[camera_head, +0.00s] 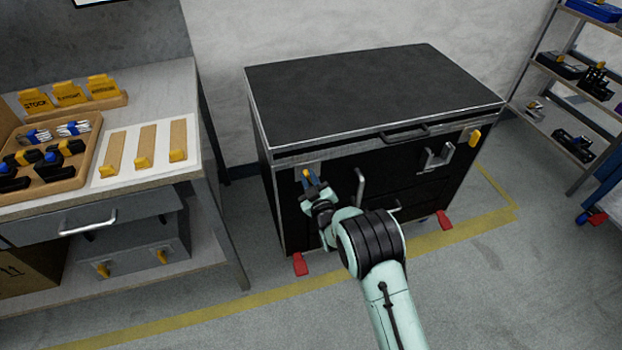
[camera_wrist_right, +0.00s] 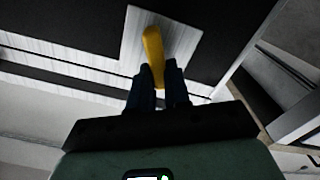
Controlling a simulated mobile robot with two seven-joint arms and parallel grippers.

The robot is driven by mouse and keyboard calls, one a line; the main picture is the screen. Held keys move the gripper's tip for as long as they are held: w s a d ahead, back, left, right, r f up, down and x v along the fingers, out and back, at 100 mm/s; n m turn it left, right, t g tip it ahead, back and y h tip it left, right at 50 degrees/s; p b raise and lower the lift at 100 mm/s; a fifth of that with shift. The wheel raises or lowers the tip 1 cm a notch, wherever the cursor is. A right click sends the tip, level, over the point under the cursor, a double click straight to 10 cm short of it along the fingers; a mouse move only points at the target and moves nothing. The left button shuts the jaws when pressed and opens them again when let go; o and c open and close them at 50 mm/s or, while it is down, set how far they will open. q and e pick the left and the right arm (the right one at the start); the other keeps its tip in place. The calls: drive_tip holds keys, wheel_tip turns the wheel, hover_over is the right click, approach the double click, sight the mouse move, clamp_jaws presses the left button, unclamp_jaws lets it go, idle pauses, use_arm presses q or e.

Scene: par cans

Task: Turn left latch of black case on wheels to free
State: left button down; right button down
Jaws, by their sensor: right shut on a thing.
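The black case on wheels (camera_head: 375,85) stands closed against the wall in the head view, its lid down. Its left latch (camera_head: 306,174) is a yellow lever on a pale metal plate at the upper left of the front. My right gripper (camera_head: 314,187) is at this latch. In the wrist view the yellow lever (camera_wrist_right: 153,45) sticks out beyond my right gripper's dark fingers (camera_wrist_right: 163,82), which are shut on its near end. The right latch (camera_head: 475,137), also yellow, sits at the front's upper right. My left gripper is not in view.
A workbench (camera_head: 187,84) with a wooden tray (camera_head: 84,172) and yellow-tipped wooden blocks stands to the left. A shelf rack (camera_head: 545,105) stands at the right. Red wheel-brake pedals (camera_head: 300,264) stick out at the case's foot. The floor in front is clear.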

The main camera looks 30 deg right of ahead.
drive_tip(key=n, duration=0.9)
drive_tip(key=shift+w+a+f+p, duration=0.15)
drive_tip(key=shift+a+f+p, duration=0.15)
drive_tip(key=shift+a, duration=0.1)
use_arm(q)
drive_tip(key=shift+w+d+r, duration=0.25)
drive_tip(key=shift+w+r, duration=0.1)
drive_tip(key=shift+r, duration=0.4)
use_arm(e)
drive_tip(key=shift+f+n, duration=0.15)
drive_tip(key=shift+n, duration=1.45)
drive_tip(key=c, duration=1.1)
unclamp_jaws()
drive_tip(key=shift+f, duration=0.2)
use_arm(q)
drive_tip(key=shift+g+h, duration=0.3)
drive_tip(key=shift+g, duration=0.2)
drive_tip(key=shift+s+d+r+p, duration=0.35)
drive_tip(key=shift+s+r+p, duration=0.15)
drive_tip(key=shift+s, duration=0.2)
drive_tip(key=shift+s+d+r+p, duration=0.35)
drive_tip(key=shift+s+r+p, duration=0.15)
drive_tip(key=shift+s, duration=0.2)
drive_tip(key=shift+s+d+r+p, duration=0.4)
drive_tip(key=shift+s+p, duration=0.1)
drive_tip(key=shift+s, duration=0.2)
use_arm(e)
drive_tip(key=shift+v, duration=6.65)
